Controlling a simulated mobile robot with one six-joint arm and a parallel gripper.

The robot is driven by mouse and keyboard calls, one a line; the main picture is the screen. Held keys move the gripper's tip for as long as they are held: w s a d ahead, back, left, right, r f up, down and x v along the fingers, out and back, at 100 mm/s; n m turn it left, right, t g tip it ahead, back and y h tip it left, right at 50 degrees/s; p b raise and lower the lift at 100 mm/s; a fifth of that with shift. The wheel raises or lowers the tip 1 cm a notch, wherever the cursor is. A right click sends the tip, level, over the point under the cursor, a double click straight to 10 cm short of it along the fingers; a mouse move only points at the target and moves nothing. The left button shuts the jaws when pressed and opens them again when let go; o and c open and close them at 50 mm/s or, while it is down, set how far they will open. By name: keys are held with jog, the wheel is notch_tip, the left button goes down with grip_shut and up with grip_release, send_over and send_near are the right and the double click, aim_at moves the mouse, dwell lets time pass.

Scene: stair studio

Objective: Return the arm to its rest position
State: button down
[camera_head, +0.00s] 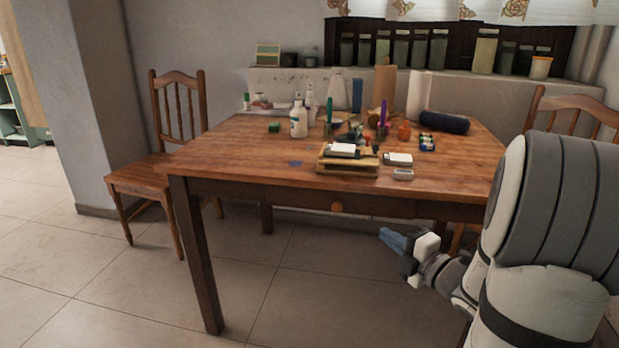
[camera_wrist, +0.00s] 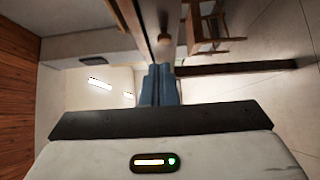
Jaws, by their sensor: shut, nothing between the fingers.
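My gripper (camera_head: 391,240) is in front of the wooden table (camera_head: 230,152), below the level of its top and a little right of the drawer knob. Its blue fingers point left in the head view and are apart from any object. In the wrist view the two blue fingers of my gripper (camera_wrist: 160,84) lie together, with nothing between them. My arm reaches in from the right edge of the head view. Part of the table's right side is hidden behind it.
Bottles, boxes and a dark rolled case (camera_head: 444,122) stand on the table. A wooden chair (camera_head: 165,175) stands at the left and another chair (camera_head: 575,108) at the right. The tiled floor (camera_head: 110,275) is clear at the front left.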

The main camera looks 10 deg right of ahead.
notch_tip(320, 180, up, 18)
jog(key=m+g+h+p, duration=0.5)
jog(key=m+h+p, duration=0.6)
jog(key=p, duration=0.8)
jog(key=s+a+r+m+g+y+p, duration=0.2)
jog(key=s+a+r+m+g+p, duration=0.2)
jog(key=s+a+r+m+p, duration=0.1)
jog(key=s+a+r+m+g+y+p, duration=0.2)
jog(key=s+a+r+m+g+p, duration=0.3)
jog(key=s+a+r+p, duration=0.3)
jog(key=s+r+m+p, duration=0.1)
jog(key=s+p, duration=0.3)
jog(key=s, duration=0.2)
jog(key=shift+s+a+m, duration=0.2)
jog(key=shift+m, duration=0.1)
jog(key=shift+r, duration=0.1)
